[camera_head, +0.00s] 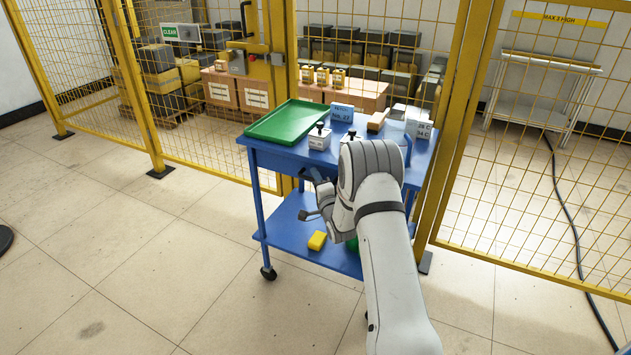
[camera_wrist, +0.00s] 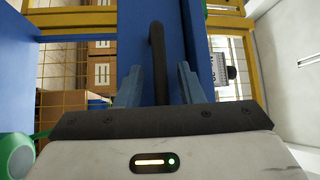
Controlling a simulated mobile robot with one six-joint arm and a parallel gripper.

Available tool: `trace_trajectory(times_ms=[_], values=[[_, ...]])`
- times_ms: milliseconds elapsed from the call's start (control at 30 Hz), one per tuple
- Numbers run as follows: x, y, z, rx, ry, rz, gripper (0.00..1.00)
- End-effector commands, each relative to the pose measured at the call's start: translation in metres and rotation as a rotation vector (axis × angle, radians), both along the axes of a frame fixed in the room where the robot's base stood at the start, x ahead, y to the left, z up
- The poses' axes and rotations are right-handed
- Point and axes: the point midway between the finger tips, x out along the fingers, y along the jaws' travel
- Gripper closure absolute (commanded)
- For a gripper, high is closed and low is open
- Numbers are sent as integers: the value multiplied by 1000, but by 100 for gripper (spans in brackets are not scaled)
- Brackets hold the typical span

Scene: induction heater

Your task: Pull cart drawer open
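The blue cart (camera_head: 282,222) stands before the yellow mesh fence. My arm covers most of its drawer side in the head view, so how far the drawer is out cannot be told there. In the wrist view, a blue drawer front (camera_wrist: 132,35) faces me with a black bar handle (camera_wrist: 157,45) on it. My gripper (camera_wrist: 159,85) is open, with one finger on each side of the handle and a visible gap on both sides. My gripper (camera_head: 312,190) also shows partly at the cart's near side in the head view.
A yellow block (camera_head: 317,240) lies on the lower shelf. The mesh fence (camera_head: 185,110) stands close behind.

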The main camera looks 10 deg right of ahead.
Motion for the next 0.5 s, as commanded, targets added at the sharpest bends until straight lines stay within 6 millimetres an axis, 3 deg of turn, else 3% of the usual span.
trace_trajectory(times_ms=[133, 500], values=[[0, 0, 0, 0, 0, 0, 66], [0, -1, 0, -1, 0, -1, 96]])
